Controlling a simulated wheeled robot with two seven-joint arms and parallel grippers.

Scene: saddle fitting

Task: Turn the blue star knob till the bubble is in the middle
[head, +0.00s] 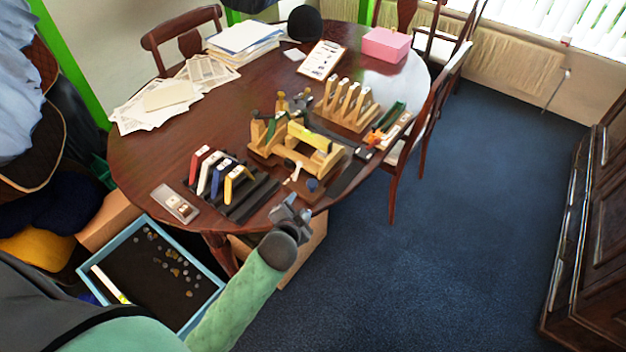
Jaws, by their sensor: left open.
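A wooden saddle fixture (264,148) stands on the dark table, with a yellow bar (310,138) across its top that looks like the level. Its bubble is too small to make out. A small blue knob (312,185) shows at the fixture's front, near the table edge; its star shape is not clear. My left gripper (291,209) is open and empty at the table's front edge, a little left of and nearer than the blue knob, apart from it in the picture. My right gripper is out of view.
A black rack with coloured-handled tools (243,205) stands left of the fixture, and a wooden rack (351,118) stands behind it. A grey case (175,204) lies at the table's left front. A blue-rimmed tray (209,268) sits lower left. Blue floor (440,240) is open at right.

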